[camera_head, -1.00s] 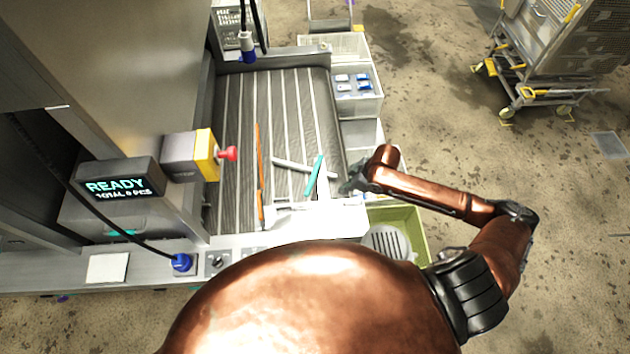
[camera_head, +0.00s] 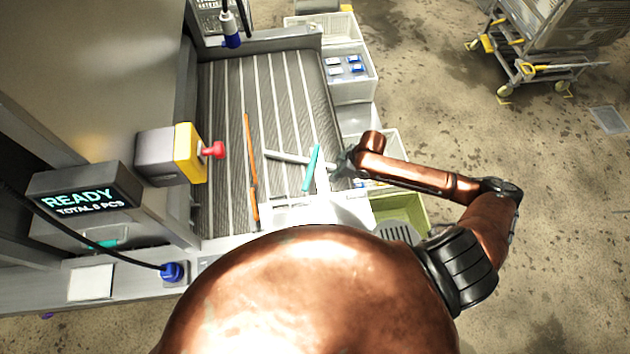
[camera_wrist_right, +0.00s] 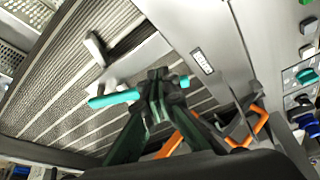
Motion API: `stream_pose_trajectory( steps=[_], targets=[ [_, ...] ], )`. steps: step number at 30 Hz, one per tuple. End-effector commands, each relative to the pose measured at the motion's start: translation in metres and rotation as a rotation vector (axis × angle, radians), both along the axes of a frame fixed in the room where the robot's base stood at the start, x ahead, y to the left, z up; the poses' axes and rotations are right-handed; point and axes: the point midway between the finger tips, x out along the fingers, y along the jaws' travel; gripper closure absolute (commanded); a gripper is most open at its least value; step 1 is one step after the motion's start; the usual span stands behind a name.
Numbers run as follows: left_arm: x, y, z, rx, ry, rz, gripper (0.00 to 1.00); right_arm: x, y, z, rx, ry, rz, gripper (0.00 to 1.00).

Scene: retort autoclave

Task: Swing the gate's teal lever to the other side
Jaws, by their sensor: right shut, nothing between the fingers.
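The teal lever (camera_head: 312,168) is a short bar at the near right part of the conveyor, slanting up and to the right. It crosses the light grey gate bar (camera_head: 286,157), which points left over the belt. My right gripper (camera_head: 342,160) is just right of the lever, at the belt's right edge. In the wrist view my right gripper (camera_wrist_right: 157,78) is shut and empty, with its fingertips in front of the teal lever (camera_wrist_right: 115,98), hiding its middle. I cannot tell whether they touch. My left gripper is not in view.
An orange bar (camera_head: 249,165) lies along the belt (camera_head: 222,130) left of the gate. A yellow box with a red button (camera_head: 211,150) and a READY display (camera_head: 82,198) stand at the left. A white bin (camera_head: 352,88) and a green crate (camera_head: 408,213) line the right side.

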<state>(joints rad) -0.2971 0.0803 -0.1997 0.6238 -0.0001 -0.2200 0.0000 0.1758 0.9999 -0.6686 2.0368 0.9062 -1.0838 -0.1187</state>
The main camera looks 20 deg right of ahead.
Motion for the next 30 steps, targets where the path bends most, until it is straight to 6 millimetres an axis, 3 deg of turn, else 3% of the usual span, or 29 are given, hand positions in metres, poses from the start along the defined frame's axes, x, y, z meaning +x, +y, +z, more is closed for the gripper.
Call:
stream_pose_trajectory(
  steps=[11,18,30],
  targets=[
    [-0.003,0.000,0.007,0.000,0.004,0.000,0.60,0.018,0.025,-0.072,0.001,0.003,0.001,1.00],
    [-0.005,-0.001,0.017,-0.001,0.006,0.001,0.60,0.038,0.050,-0.071,0.000,0.000,0.005,1.00],
    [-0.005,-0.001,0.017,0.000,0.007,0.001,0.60,0.043,0.057,-0.072,-0.001,0.001,0.005,1.00]
  ],
)
